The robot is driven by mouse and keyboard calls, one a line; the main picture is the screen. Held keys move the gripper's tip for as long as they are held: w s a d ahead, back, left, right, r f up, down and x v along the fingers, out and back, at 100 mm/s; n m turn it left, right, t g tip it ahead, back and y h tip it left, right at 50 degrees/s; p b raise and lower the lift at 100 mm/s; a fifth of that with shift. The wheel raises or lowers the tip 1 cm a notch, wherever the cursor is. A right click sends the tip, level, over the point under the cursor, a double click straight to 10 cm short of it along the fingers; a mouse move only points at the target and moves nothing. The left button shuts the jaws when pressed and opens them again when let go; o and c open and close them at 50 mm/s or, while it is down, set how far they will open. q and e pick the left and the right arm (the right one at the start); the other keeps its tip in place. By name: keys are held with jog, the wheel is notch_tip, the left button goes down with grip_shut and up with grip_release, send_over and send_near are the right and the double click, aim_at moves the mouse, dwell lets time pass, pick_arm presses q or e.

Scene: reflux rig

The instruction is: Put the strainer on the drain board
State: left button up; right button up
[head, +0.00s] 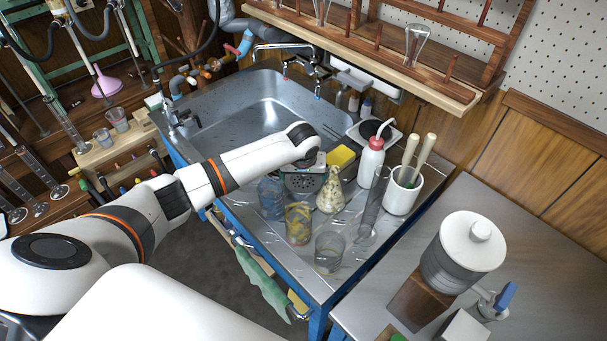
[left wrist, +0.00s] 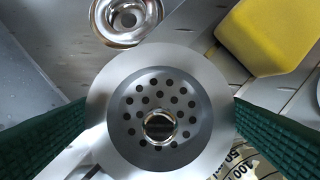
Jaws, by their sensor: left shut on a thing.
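The strainer (left wrist: 160,110) is a round grey metal disc with a wide rim, a ring of small holes and a knob in its middle. It fills the middle of the left wrist view, between the two green pads of my left gripper (left wrist: 160,125), which is shut on its rim. In the head view the strainer (head: 303,183) shows as a grey perforated piece under my left gripper (head: 304,168), over the sink end of the metal drain board (head: 268,236). I cannot tell whether it touches the board. My right gripper is not in view.
A yellow sponge (head: 341,156) lies just right of the gripper. Stained glassware (head: 298,224), a flask (head: 331,192), a beaker (head: 329,253), a wash bottle (head: 371,162) and a white crock (head: 402,194) crowd the board. A round metal fitting (left wrist: 127,18) lies beyond the strainer. The sink (head: 255,115) is empty.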

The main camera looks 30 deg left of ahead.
aim_at(303, 188)
pick_arm(q)
jog(key=o, duration=0.7)
jog(key=shift+r, duration=0.1)
jog(key=p+v, duration=0.1)
jog(key=v, duration=1)
jog(key=shift+r, duration=0.4)
